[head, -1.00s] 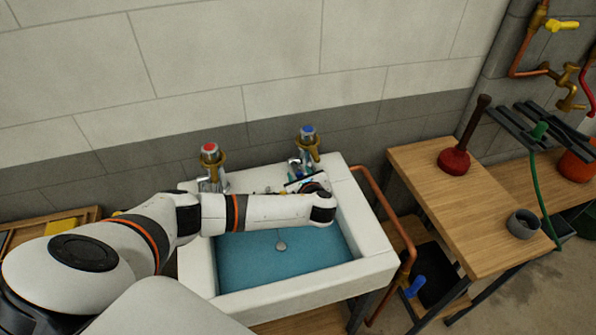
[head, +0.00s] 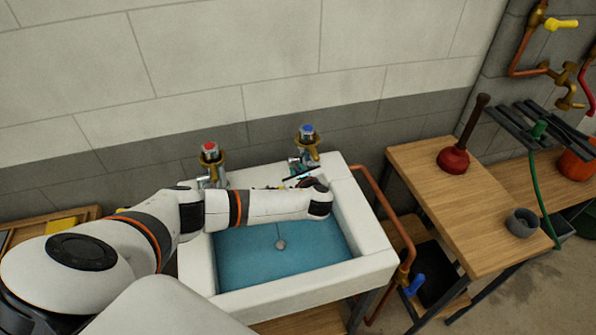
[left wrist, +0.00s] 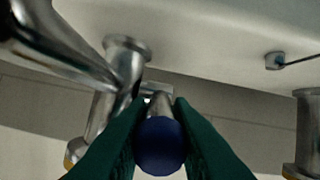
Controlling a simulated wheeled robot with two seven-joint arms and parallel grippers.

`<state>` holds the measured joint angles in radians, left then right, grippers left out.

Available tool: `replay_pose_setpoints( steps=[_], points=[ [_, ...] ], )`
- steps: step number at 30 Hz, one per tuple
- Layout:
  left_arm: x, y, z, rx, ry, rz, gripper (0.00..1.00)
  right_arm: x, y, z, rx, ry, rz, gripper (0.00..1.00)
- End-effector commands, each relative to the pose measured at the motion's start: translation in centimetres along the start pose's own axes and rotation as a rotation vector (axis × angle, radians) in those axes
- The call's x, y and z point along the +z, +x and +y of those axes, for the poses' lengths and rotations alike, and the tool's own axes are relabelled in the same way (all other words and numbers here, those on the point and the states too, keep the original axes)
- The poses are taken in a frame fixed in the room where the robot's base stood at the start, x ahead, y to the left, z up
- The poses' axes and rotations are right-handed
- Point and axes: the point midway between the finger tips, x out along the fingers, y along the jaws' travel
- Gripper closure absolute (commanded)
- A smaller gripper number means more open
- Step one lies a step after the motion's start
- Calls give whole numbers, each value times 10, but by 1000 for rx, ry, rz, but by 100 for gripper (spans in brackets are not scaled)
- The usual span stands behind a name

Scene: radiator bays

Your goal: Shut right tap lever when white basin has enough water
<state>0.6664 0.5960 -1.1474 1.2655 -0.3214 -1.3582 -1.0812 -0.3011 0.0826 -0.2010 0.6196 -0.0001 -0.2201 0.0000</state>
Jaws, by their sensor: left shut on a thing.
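The white basin (head: 372,250) holds blue-tinted water (head: 285,262) over much of its floor, with a grey plug (head: 280,244) on a thin chain. The right tap (head: 307,146), with a blue-marked top, stands at the basin's back right; the left one (head: 210,165) has a red top. My left gripper (head: 297,174) is at the right tap, partly hidden by my arm. In the left wrist view, its dark green fingers (left wrist: 158,112) are shut on the right tap lever's blue knob (left wrist: 160,147). I cannot make out a water stream from the spout. My right gripper is not in view.
A wooden bench (head: 425,180) to the right carries a red plunger (head: 454,160) and a grey ring (head: 522,223). A copper pipe (head: 390,215) with a blue valve handle (head: 414,286) runs down the basin's right side. My left arm crosses above the basin.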

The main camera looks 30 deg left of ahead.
Motion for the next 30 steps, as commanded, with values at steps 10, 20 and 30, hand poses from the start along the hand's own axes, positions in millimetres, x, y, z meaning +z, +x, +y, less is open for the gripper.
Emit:
replay_pose_setpoints(
  steps=[10,20,30],
  points=[
    [25,6,-6,43,5,228,100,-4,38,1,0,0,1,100],
    [24,5,-5,64,5,324,100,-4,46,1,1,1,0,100],
    [24,5,-5,63,6,322,59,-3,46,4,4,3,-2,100]
  ],
)
